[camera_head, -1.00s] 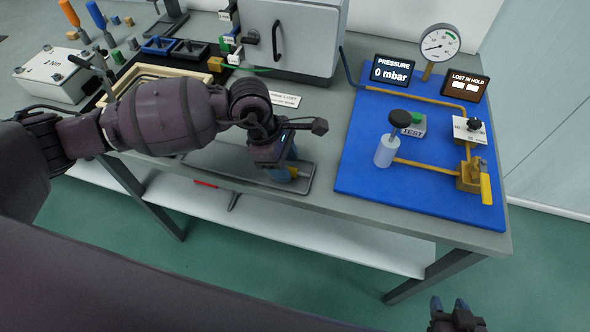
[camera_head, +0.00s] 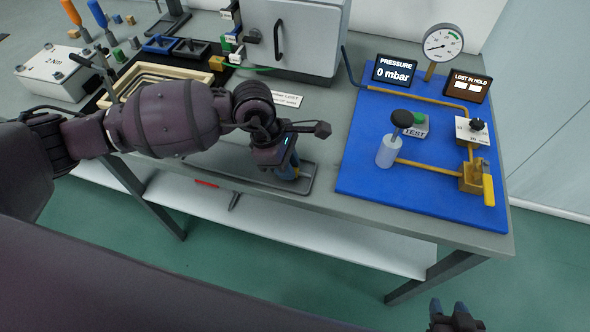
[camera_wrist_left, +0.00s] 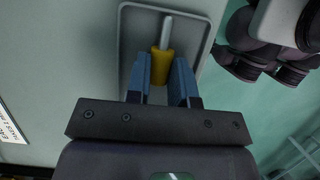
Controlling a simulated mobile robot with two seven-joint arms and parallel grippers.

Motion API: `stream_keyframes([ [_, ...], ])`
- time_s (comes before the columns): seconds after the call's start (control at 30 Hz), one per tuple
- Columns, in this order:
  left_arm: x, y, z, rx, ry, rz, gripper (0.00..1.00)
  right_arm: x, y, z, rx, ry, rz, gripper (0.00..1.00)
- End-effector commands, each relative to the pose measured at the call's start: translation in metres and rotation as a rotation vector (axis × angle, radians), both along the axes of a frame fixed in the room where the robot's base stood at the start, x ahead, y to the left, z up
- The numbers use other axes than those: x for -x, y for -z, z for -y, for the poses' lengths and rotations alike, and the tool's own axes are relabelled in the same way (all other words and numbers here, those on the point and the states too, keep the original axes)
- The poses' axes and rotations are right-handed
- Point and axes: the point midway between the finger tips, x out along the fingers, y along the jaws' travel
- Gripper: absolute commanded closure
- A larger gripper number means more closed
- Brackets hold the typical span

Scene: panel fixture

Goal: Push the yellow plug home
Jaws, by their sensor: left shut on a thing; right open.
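My left gripper (camera_head: 289,173) is low over the grey tray (camera_head: 307,182) at the table's front edge. In the left wrist view its blue fingers (camera_wrist_left: 160,92) are shut on a yellow piece (camera_wrist_left: 161,66) with a pale rod (camera_wrist_left: 166,28) standing out of its far end. I cannot tell whether this piece is the yellow plug. Another small yellow piece (camera_head: 237,57) shows in the column of coloured connectors left of the grey cabinet; how far it sits in is too small to tell. My right gripper (camera_head: 456,314) is open and empty at the bottom right, off the table.
The grey cabinet (camera_head: 295,35) stands at the back, with a green cable by its left side. The blue board (camera_head: 362,180) with gauge, pipes and valves fills the right of the table. A wooden frame (camera_head: 200,76) and a white box (camera_head: 52,75) are at the left.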

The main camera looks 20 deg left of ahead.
Motion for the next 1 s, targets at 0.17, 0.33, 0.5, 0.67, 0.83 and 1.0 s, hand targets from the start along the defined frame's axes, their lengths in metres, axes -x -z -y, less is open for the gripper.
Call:
stream_keyframes([
  [0.17,0.0,-0.002,0.0,0.0,0.0,0.001,1.0,0.0,-0.002,0.0,0.001,-0.001,0.002,0.57],
  [0.33,-0.001,-0.012,0.0,0.0,0.0,0.004,1.0,-0.003,-0.01,0.002,0.005,-0.004,0.014,0.57],
  [0.5,-0.001,-0.024,0.0,-0.001,0.0,0.005,1.0,-0.006,-0.019,0.003,0.012,-0.009,0.027,0.57],
  [0.67,-0.001,-0.034,0.0,0.0,0.0,0.004,1.0,-0.009,-0.027,0.004,0.013,-0.011,0.039,0.57],
  [0.83,-0.001,-0.045,0.0,0.0,0.0,0.004,1.0,-0.012,-0.036,0.003,0.011,-0.01,0.052,0.57],
  [1.0,-0.001,-0.056,0.0,0.0,0.0,0.004,1.0,-0.015,-0.045,0.002,0.007,-0.005,0.065,0.57],
])
